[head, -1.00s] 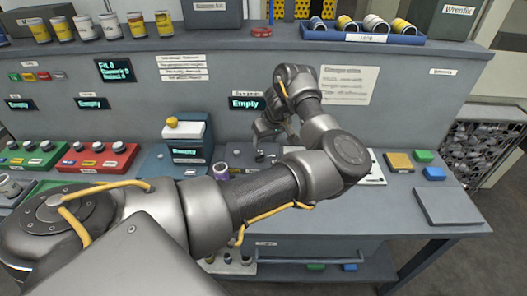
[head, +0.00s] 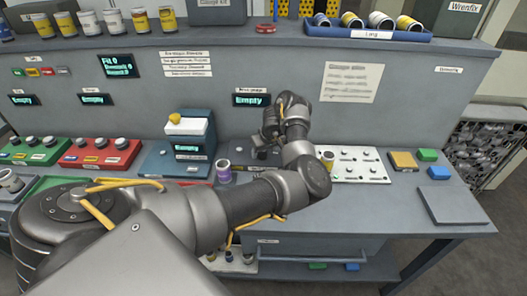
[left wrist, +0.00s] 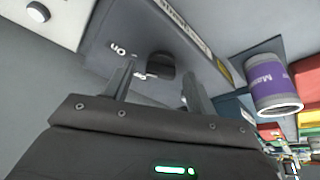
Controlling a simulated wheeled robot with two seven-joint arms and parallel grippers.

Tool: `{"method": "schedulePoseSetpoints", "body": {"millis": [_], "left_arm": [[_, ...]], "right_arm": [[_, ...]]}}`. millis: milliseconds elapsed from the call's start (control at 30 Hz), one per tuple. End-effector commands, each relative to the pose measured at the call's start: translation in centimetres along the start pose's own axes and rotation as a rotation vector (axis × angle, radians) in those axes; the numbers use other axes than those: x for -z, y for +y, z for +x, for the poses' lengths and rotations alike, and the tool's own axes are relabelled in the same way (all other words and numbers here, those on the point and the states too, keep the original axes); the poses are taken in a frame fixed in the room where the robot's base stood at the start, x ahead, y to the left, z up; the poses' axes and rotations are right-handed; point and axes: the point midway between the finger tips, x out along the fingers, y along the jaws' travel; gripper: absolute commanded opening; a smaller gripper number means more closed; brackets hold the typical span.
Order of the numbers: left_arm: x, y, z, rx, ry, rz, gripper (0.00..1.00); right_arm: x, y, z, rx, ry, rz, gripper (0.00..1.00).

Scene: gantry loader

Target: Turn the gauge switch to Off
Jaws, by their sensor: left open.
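The gauge switch is a dark knob (left wrist: 161,65) on a grey housing, seen in the left wrist view. The word "On" is printed to its left, and another label below it is partly hidden by a finger. My left gripper (left wrist: 158,72) is open and empty, with one finger on each side of the knob in the picture; I cannot tell whether they touch it. In the head view my left gripper (head: 265,142) is over the bench, below a screen reading "Empty" (head: 251,100), and my wrist hides part of the housing. My right gripper is not in view.
A purple-labelled can (left wrist: 272,85) stands close to the gripper; it also shows in the head view (head: 223,171). A white panel with knobs (head: 362,163) lies to the right. A blue dispenser (head: 187,150) and red box (head: 99,155) stand to the left.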

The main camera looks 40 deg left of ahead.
Motion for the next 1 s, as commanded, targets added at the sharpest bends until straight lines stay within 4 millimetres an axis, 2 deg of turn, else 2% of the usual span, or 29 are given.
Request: {"method": "schedulePoseSetpoints", "body": {"millis": [100, 433, 767, 1000], "left_arm": [[0.01, -0.01, -0.02, 0.0, 0.0, 0.0, 0.56], [0.02, -0.01, -0.04, 0.0, 0.001, 0.0, 0.13], [0.03, 0.04, -0.02, 0.018, 0.001, -0.041, 0.12], [0.05, 0.25, 0.0, 0.075, 0.0, -0.178, 0.12]], "right_arm": [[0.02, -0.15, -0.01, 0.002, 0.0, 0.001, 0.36], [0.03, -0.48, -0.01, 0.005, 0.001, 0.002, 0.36], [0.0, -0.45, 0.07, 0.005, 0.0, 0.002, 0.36], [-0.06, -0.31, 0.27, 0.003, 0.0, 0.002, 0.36]]}}
